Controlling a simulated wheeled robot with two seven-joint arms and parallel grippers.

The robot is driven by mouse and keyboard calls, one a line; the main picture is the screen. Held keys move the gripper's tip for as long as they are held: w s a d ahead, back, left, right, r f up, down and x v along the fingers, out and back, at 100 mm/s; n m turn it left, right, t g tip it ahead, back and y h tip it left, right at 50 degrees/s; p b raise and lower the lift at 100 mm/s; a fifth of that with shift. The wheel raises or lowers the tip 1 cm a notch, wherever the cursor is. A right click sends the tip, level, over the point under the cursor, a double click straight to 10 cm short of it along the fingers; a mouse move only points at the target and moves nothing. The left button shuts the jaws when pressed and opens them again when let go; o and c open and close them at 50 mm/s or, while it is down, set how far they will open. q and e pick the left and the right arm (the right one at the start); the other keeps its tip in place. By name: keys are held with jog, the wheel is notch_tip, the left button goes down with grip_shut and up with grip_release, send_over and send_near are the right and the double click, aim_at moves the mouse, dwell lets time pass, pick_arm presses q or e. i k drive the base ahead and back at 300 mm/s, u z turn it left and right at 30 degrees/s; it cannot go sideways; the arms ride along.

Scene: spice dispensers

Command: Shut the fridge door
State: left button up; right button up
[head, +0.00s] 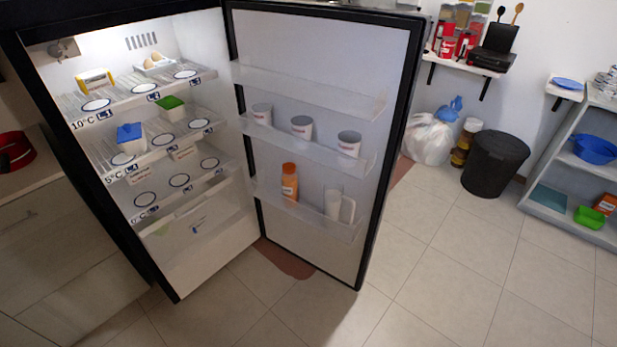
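The fridge (205,255) stands at the left with its lit inside showing. Its door (320,262) is wide open, hinged near the middle of the picture and swung out to the right, with its inner side facing me. The door racks hold several grey-white cups (301,127), an orange bottle (290,183) and a clear jug (340,206). Shelves inside hold a blue-lidded box (131,138), a green-lidded box (171,107), a yellow-and-white item (95,81) and an egg holder (154,63). Neither of my grippers shows in the head view.
A counter (60,225) with a red pan (14,150) is left of the fridge. A black bin (495,163) and white bags (428,138) stand behind the door at right. Shelving (568,180) is far right. The tiled floor (450,285) in front is clear.

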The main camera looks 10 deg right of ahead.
aim_at(344, 67)
jog(key=z, duration=1.9)
jog(key=i, duration=4.05)
jog(key=u, duration=4.2)
jog(key=i, duration=1)
jog(key=z, duration=0.05)
